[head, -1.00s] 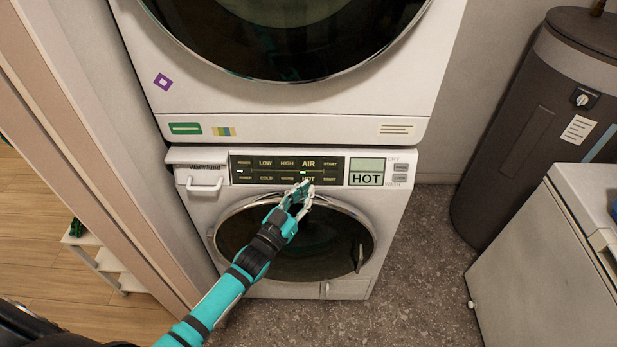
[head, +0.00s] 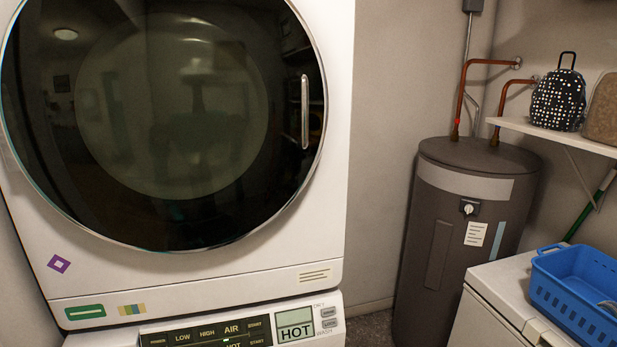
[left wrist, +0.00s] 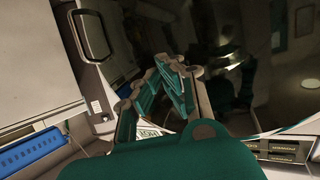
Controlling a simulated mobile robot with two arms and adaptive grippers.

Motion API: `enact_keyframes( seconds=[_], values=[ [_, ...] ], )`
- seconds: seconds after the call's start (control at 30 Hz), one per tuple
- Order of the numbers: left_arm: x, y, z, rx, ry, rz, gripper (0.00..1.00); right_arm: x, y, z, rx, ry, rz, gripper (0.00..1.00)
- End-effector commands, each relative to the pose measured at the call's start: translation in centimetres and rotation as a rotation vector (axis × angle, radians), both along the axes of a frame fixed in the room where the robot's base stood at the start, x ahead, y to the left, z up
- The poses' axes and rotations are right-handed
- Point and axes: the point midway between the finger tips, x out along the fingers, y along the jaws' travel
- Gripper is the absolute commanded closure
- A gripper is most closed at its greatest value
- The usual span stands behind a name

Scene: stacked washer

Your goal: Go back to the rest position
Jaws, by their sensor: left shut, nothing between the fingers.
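My left gripper (left wrist: 180,66) shows in the left wrist view with its fingers closed together and nothing between them. Dark reflective door glass lies behind it there. No gripper or arm shows in the head view. The stacked washer's upper unit (head: 322,180) fills the left of the head view, its round dark door (head: 180,110) closed. Below it, the lower unit's control panel (head: 205,334) is partly cut off by the frame, and its display (head: 295,325) reads HOT. My right gripper is in neither view.
A dark grey water heater (head: 455,240) with copper pipes stands right of the washer. A wall shelf (head: 560,135) holds a dotted backpack (head: 558,98). A blue basket (head: 580,295) sits on a white appliance (head: 497,285) at lower right.

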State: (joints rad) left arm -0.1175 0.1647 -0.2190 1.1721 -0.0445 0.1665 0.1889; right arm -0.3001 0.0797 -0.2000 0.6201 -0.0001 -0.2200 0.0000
Motion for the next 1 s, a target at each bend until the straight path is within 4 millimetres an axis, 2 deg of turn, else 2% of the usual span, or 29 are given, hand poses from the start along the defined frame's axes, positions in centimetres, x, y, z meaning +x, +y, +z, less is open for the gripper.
enact_keyframes(
  seconds=[0.03, 0.1, 0.17, 0.27, 0.3, 0.43, 0.5, 0.6, 0.7, 0.8, 1.0],
  values=[
    [-2.4, 0.4, -3.5, 0.021, 0.087, 0.009, 1.00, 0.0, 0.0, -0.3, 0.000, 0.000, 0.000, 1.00],
    [-5.8, 0.9, -7.7, 0.050, 0.202, 0.019, 1.00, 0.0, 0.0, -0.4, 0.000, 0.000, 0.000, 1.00],
    [-9.0, 1.3, -11.0, 0.075, 0.301, 0.024, 1.00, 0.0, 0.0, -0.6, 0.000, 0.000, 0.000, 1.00],
    [-15.0, 2.0, -15.9, 0.115, 0.466, 0.026, 1.00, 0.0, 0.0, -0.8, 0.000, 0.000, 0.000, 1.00],
    [-17.5, 2.2, -17.7, 0.130, 0.532, 0.026, 1.00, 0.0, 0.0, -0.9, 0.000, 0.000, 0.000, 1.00],
    [-26.1, 2.8, -22.3, 0.174, 0.739, 0.018, 1.00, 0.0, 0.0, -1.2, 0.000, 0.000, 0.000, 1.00],
    [-30.5, 3.0, -24.0, 0.194, 0.839, 0.012, 1.00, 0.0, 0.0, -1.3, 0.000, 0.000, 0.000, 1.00],
    [-35.5, 3.3, -25.5, 0.217, 0.951, 0.001, 1.00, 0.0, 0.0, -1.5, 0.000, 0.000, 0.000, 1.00],
    [-39.0, 3.4, -26.2, 0.229, 1.027, -0.008, 1.00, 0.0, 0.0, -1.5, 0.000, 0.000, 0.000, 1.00],
    [-40.7, 3.4, -26.5, 0.237, 1.065, -0.013, 1.00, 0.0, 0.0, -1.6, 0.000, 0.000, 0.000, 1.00],
    [-41.2, 3.5, -26.6, 0.239, 1.076, -0.015, 1.00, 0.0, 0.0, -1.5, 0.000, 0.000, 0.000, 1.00]
  ],
)
